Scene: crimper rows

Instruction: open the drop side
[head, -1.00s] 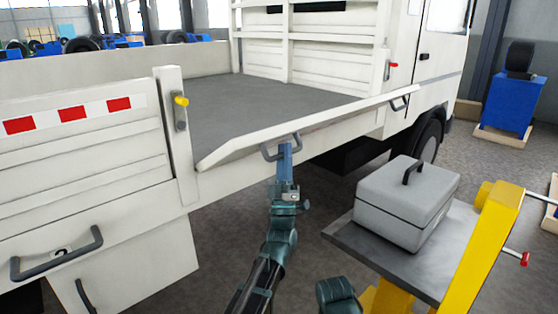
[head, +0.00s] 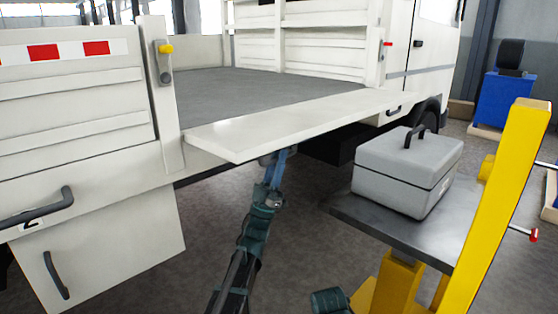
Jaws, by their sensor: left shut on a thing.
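The drop side (head: 300,118) of the white truck is swung outward and lies about level with the bed, its inner face upward. My left gripper (head: 277,163) is under its outer edge, shut on the grey handle (head: 265,160), which is mostly hidden by the panel. A second grey handle (head: 394,110) shows near the panel's right end.
A grey toolbox (head: 408,170) stands on a dark platform (head: 370,224) with a yellow frame (head: 495,205), to the right of my left arm. The truck bed (head: 235,90) is empty. Floor is clear between the truck and the platform.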

